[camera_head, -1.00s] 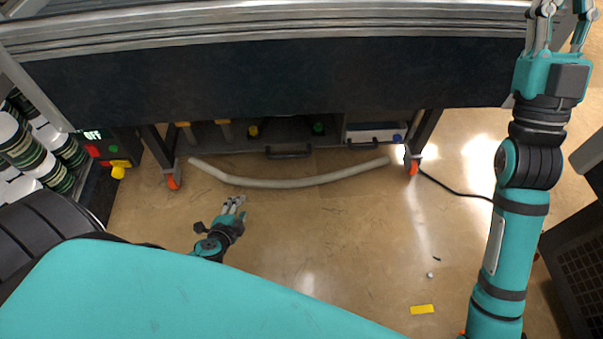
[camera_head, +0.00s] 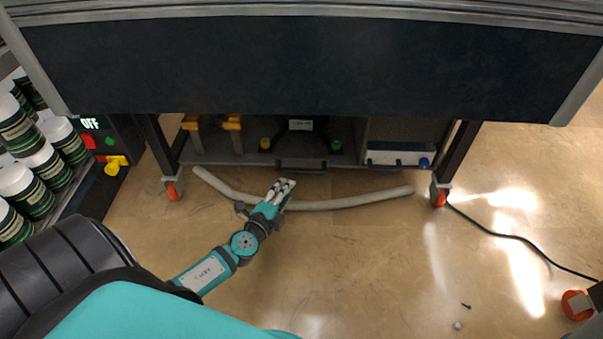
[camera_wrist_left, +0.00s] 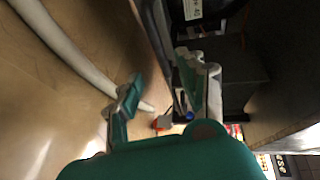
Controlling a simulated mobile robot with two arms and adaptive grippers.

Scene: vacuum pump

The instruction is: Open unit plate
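The low unit (camera_head: 235,150) under the table has a dark front edge with a black bar handle (camera_head: 302,165). A yellow knob (camera_head: 265,143) and a green knob (camera_head: 336,145) show inside it. Which part is the unit plate is not clear. My left gripper (camera_head: 284,184) is just in front of and below the handle, over the hose, with no visible contact with the handle. In the left wrist view its fingers (camera_wrist_left: 163,75) are spread apart with nothing between them. My right gripper is out of view.
A pale hose (camera_head: 350,203) lies on the floor in front of the unit. Table legs with orange casters (camera_head: 438,196) stand at both sides. A control box (camera_head: 100,140) reading OFF and several bottles (camera_head: 35,155) are at left. A black cable (camera_head: 500,235) crosses the right floor, which is otherwise largely clear.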

